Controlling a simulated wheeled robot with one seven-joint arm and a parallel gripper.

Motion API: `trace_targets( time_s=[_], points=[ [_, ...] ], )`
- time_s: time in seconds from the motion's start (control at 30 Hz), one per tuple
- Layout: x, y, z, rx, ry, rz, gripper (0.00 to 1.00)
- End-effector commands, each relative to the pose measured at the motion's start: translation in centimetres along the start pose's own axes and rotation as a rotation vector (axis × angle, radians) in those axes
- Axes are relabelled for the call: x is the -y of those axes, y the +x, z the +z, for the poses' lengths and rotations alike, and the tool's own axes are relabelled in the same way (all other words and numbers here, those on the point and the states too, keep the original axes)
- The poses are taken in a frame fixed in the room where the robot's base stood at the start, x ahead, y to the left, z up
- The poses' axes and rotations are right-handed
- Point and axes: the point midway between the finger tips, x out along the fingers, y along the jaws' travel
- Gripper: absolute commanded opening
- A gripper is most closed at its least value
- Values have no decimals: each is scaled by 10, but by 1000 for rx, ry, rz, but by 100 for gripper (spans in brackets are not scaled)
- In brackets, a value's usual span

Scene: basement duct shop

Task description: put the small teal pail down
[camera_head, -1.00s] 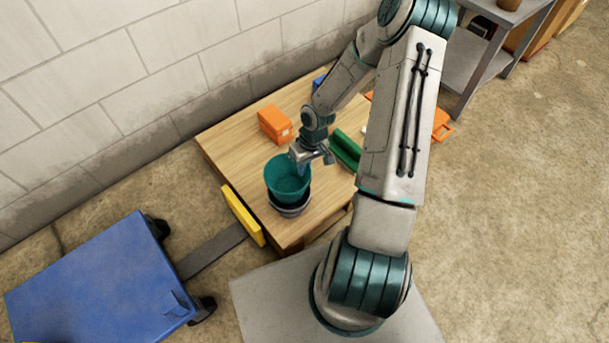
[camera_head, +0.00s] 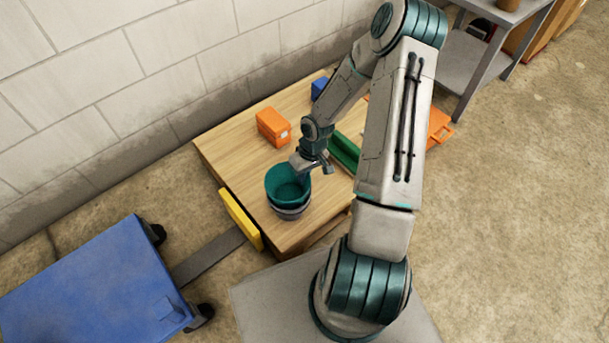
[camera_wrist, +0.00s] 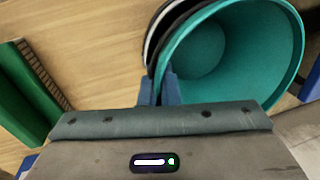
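The small teal pail (camera_head: 287,184) is upright in the head view, nested in or resting on a dark bowl with a grey lower part (camera_head: 291,211) near the table's front corner. My gripper (camera_head: 303,172) is at the pail's right-hand rim. In the wrist view the pail (camera_wrist: 275,45) opens toward the camera, with black and whitish rims (camera_wrist: 152,45) just beside it. My blue fingers (camera_wrist: 160,90) sit close together at the pail's rim and appear shut on its wall. The fingertips are partly hidden by the rim, and the pail's base is hidden.
The wooden table (camera_head: 232,140) also holds an orange box (camera_head: 273,126), a green object (camera_head: 345,152) and a blue item (camera_head: 319,86). A yellow piece (camera_head: 240,218) stands at the table's left edge, near a blue cart (camera_head: 95,290). Bare tabletop lies left of the pail.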

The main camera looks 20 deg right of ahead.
Motion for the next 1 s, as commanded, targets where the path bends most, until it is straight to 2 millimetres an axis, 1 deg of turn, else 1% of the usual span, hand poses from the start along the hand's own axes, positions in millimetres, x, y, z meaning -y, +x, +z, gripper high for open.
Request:
trace_targets(
  time_s=[0.03,0.1,0.33,0.47,0.57,0.8,0.9,1.0],
  points=[
    [5,8,5,14,-2,-13,8],
    [5,9,6,16,-3,-14,25],
    [4,10,7,18,0,-13,25],
    [5,2,8,17,1,-13,25],
    [6,-14,7,15,3,-12,25],
    [4,-73,4,8,5,-8,25],
    [3,-94,4,8,6,-7,25],
    [3,-110,3,7,4,-8,25]
  ],
)
